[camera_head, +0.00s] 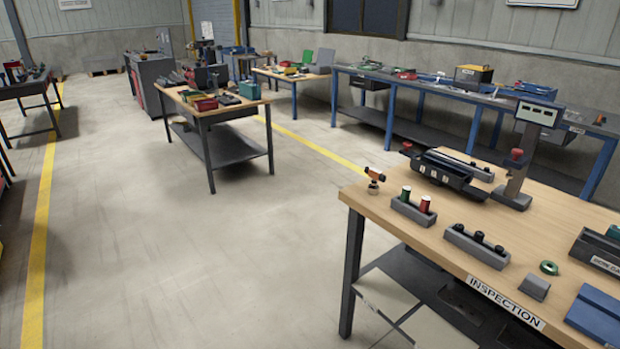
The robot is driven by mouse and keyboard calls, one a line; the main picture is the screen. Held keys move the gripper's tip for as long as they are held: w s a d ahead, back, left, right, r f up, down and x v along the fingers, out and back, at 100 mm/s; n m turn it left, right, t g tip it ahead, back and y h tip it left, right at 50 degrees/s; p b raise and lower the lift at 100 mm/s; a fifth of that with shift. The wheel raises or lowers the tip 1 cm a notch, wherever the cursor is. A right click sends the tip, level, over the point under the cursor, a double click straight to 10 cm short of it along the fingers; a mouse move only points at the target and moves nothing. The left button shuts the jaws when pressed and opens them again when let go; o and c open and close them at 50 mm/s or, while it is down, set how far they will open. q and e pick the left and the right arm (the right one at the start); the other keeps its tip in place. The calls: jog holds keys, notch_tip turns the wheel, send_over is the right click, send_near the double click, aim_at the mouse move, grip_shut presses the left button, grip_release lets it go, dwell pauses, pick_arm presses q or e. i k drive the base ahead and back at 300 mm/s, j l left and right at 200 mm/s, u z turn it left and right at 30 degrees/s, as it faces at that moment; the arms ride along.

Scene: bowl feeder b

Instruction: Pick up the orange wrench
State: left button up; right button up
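No thing that I can clearly tell to be an orange wrench shows in this view. A small orange and black object (374,173) stands at the far left corner of the wooden inspection table (455,222); it is too small to tell what it is. A tiny orange item (600,119) sits on the blue-legged bench at the far right, also too small to identify. Neither of my grippers is in view.
The inspection table also holds a grey block with green and red cylinders (411,208), a black device (447,173) and a post with a display (540,115). Another wooden table (213,112) stands further back. The concrete floor (200,250) at centre left is clear.

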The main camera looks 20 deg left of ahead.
aim_at(377, 176)
jog(key=u, duration=0.35)
jog(key=z, duration=1.75)
jog(key=u, duration=1.75)
jog(key=i+j, duration=0.15)
jog(key=i, duration=0.2)
jog(key=j+u, duration=0.05)
